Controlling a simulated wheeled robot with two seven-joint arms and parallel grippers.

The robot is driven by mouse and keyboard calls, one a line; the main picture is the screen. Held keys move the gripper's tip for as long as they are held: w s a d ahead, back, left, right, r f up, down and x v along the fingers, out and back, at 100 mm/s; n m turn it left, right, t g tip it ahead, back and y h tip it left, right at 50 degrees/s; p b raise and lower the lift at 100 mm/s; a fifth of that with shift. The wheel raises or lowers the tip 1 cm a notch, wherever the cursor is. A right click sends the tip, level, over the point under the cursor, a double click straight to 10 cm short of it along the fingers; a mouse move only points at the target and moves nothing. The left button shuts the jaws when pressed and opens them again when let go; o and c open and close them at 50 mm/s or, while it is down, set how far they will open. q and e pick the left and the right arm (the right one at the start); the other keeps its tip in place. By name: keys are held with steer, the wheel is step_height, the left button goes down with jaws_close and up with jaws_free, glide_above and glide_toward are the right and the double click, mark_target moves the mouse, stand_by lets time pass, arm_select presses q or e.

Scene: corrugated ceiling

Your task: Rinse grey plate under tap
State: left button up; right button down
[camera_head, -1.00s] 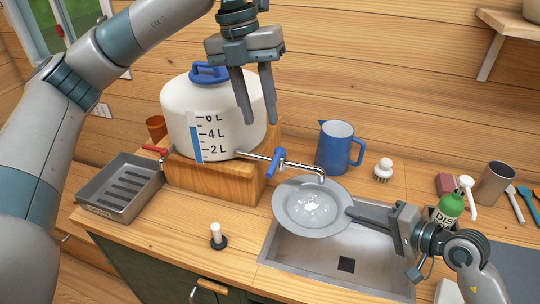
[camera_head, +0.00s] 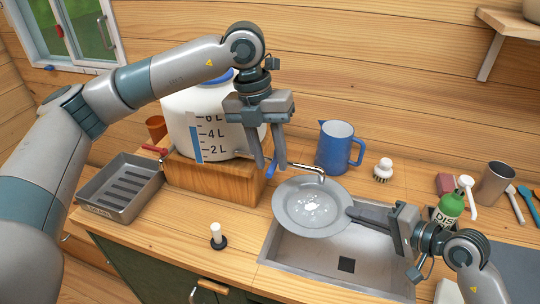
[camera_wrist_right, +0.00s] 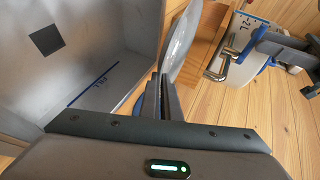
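The grey plate (camera_head: 295,222) is tilted under the spout of the tap (camera_head: 312,167), over the left part of the sink (camera_head: 375,275). White specks and a white patch show at its centre. My right gripper (camera_head: 352,212) is shut on the plate's right rim; in the right wrist view the plate (camera_wrist_right: 181,45) shows edge-on between the fingers. My left gripper (camera_head: 266,170) is open at the tap's blue handle (camera_head: 270,172), its fingers partly hiding it. Whether they touch the handle is unclear. No clear water stream is visible.
The white water container (camera_head: 178,108) stands on a wooden block (camera_head: 212,182) behind my left gripper. A blue jug (camera_head: 335,148) and a brush (camera_head: 383,169) stand behind the sink. A green soap bottle (camera_head: 450,207) is close to my right wrist. A metal tray (camera_head: 120,188) lies at left.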

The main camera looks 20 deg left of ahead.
arm_select(q)
jaws_close()
steer(key=shift+d+n+t, duration=0.15)
steer(key=shift+d+n, duration=0.3)
steer(key=shift+n, duration=0.4)
steer(key=shift+d+n+t, duration=0.15)
steer(key=shift+d+n, duration=0.25)
steer(key=shift+n, duration=0.45)
jaws_free()
step_height(320, 180, up, 12)
steer(key=a, duration=0.2)
steer(key=shift+s+a, duration=0.15)
steer(key=shift+s, duration=0.15)
